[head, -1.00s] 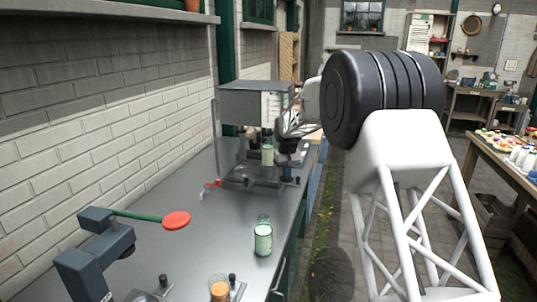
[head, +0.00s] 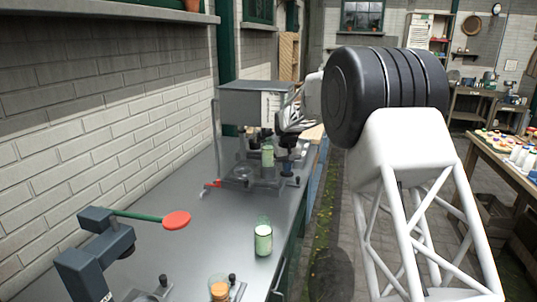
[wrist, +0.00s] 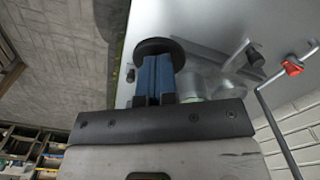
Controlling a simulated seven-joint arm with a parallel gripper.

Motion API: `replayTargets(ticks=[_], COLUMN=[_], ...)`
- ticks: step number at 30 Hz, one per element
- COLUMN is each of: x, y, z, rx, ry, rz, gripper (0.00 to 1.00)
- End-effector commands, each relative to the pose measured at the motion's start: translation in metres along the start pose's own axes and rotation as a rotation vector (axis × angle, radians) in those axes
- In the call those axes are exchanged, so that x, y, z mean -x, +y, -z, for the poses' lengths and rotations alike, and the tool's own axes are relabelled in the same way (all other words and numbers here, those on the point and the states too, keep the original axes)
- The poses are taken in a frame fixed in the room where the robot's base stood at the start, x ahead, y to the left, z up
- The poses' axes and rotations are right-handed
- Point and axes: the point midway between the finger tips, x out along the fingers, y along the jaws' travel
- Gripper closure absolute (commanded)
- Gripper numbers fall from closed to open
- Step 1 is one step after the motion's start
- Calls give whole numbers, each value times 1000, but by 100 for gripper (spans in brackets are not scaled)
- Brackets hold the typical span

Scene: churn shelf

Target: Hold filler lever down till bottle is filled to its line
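The filler (head: 255,103) is a grey box-topped machine at the far end of the counter. A greenish bottle (head: 267,156) stands upright under it; its fill level against its line is too small to read. My gripper (head: 288,138) is at the filler's right side, beside the bottle. In the wrist view, the blue fingers (wrist: 154,78) are close together with a thin dark gap. A black round knob (wrist: 155,46), perhaps the filler lever's end, lies at the fingertips; contact is unclear. The bottle shows partly as a pale shape (wrist: 195,84) to the right of the fingers.
A red-handled tap (head: 212,184) sits at the filler's left front. A filled pale green bottle (head: 263,239) stands nearer on the counter.

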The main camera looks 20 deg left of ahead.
Motion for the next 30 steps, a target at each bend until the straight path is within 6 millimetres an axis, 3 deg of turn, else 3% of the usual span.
replayTargets(ticks=[11, 30], x=[7, 52], y=[0, 0], z=[0, 0], rx=[0, 0], ry=[1, 1], rz=[0, 0], gripper=[100, 100])
